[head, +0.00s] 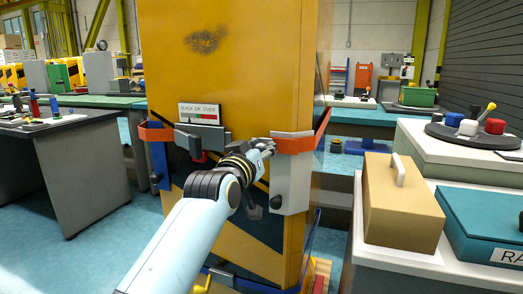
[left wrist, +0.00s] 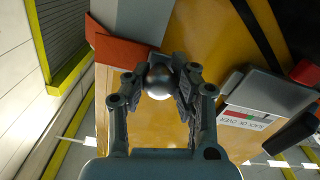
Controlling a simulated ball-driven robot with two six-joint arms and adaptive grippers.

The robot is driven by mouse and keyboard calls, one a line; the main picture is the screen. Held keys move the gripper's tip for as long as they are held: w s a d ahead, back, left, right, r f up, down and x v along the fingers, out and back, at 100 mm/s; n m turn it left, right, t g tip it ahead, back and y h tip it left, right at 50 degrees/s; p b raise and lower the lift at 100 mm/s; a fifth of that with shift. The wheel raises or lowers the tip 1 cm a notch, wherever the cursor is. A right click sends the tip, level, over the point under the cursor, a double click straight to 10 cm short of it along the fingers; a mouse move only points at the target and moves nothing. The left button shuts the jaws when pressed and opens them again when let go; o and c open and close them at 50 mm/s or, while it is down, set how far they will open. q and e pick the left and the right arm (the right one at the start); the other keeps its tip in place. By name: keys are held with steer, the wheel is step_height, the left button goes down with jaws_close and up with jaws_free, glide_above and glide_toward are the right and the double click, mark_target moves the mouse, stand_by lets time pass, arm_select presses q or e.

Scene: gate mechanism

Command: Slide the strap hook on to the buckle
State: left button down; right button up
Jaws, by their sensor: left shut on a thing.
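A yellow gate post (head: 235,70) stands in the middle. At its right edge an orange strap (head: 300,145) ends in a grey fitting, which looks like the strap hook (head: 291,134). At its left is the grey buckle (head: 207,138) with a red-tipped part below, under a gauge sign (head: 199,113). My left gripper (head: 264,147) is beside the strap's end, apart from the buckle. In the left wrist view its fingers (left wrist: 158,76) are shut on a grey ball knob (left wrist: 158,84) next to the orange strap (left wrist: 124,52). The knob's link to the hook is hidden. My right gripper is out of view.
A light grey plate (head: 290,185) hangs below the strap end. A dark workbench (head: 70,160) stands at the left. A tan box (head: 400,205) and a teal case (head: 485,220) stand at the right. The post's face between strap and buckle looks clear.

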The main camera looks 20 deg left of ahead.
arm_select(q)
steer(key=shift+f, duration=0.1)
steer(key=a+p, duration=0.1)
steer(key=a, duration=0.6)
steer(key=shift+w+a, duration=0.1)
steer(key=c, duration=1.5)
jaws_free()
steer(key=shift+c, duration=0.2)
steer(key=o, duration=0.6)
steer(key=shift+a, duration=0.25)
steer(key=shift+c, duration=0.2)
steer(key=shift+d, duration=0.1)
